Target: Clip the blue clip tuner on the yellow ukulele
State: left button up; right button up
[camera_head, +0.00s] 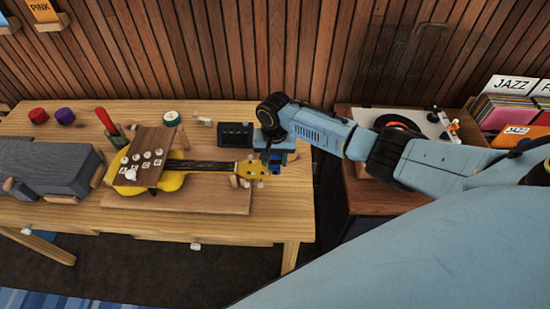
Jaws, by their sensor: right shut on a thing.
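The yellow ukulele (174,182) lies on a wooden board on the table, its dark neck pointing right. Its yellow headstock (250,169) with pale tuning pegs is at the right end. A brown wooden panel with white pieces on top hides part of the ukulele's body. My right gripper (276,158) is shut on the blue clip tuner (277,170), just right of the headstock. The gripper hides part of the tuner; I cannot tell whether the tuner touches the headstock. My left gripper is not in view.
A black box (235,134) stands behind the neck. A large dark grey object (50,167) fills the table's left side. Red, purple and green round items lie along the back. A turntable (412,122) and record crates (512,105) are at right. The front table strip is mostly clear.

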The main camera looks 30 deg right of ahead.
jog(key=shift+w+a, duration=0.3)
jog(key=shift+a, duration=0.2)
dwell(0.3)
jog(key=o, duration=1.1)
jog(key=shift+c, duration=0.2)
jog(key=shift+r, duration=0.15)
